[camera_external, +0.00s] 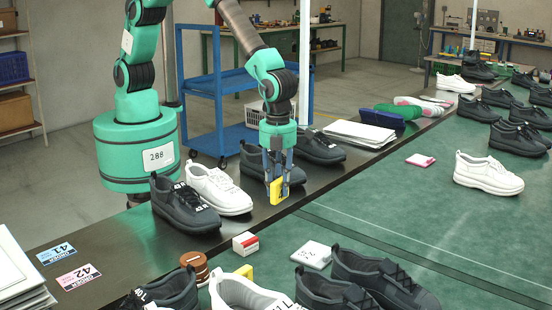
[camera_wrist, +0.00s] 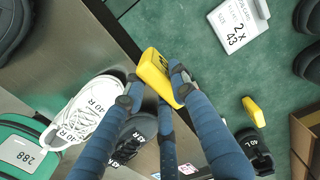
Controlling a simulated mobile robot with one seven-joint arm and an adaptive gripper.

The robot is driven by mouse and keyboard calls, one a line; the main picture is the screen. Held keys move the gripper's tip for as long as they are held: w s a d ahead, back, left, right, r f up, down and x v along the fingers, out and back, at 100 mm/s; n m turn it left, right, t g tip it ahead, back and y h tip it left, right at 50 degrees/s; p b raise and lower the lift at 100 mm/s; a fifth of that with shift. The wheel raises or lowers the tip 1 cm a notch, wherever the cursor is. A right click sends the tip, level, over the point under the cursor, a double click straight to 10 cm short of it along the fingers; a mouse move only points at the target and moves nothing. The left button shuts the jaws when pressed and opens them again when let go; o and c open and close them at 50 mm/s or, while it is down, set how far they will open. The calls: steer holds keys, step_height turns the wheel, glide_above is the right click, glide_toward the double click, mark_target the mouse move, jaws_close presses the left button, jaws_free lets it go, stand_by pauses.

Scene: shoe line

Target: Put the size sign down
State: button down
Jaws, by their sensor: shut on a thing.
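My gripper (camera_external: 275,178) is shut on a yellow block (camera_external: 276,192), held upright over the front edge of the dark bench, by a dark shoe. In the wrist view the yellow block (camera_wrist: 155,72) sits between my fingertips (camera_wrist: 158,84); no size is readable on it. Whether it touches the bench I cannot tell. A white card (camera_wrist: 238,27) reading "2 x 43" lies on the green surface; it also shows in the external view (camera_external: 312,254). A second yellow piece (camera_external: 245,271) lies on the green surface.
On the dark bench (camera_external: 110,239) stand a black shoe (camera_external: 183,203), a white shoe (camera_external: 219,191) and dark shoes (camera_external: 319,147). Labels "41" (camera_external: 56,253) and "42" (camera_external: 78,277) lie at left. A red-white box (camera_external: 245,243) is near the edge. Green surface (camera_external: 385,215) is clear mid-right.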

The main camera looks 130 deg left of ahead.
steer(key=shift+r, duration=0.1)
steer(key=r, duration=0.5)
steer(key=shift+s+d, duration=0.1)
steer(key=shift+d, duration=0.1)
steer(key=s+d, duration=0.9)
steer(key=d, duration=0.3)
steer(key=s+d+m, duration=0.1)
steer(key=s+d, duration=0.6)
steer(key=s, duration=0.5)
steer(key=s+d+m, duration=0.1)
steer(key=s+d, duration=0.6)
steer(key=s, duration=0.5)
step_height(320, 180, down, 10)
steer(key=shift+s+p, duration=0.15)
steer(key=shift+p, duration=0.2)
steer(key=w+d+b, duration=0.1)
steer(key=w+d, duration=0.1)
steer(key=w, duration=0.2)
steer(key=w+d+f, duration=0.1)
steer(key=w+d, duration=0.2)
steer(key=w, duration=0.1)
steer(key=w+d+b, duration=0.1)
steer(key=w+d, duration=0.2)
steer(key=w, duration=0.1)
steer(key=shift+w+f+b, duration=0.15)
steer(key=shift+w+b, duration=0.15)
steer(key=shift+w, duration=0.1)
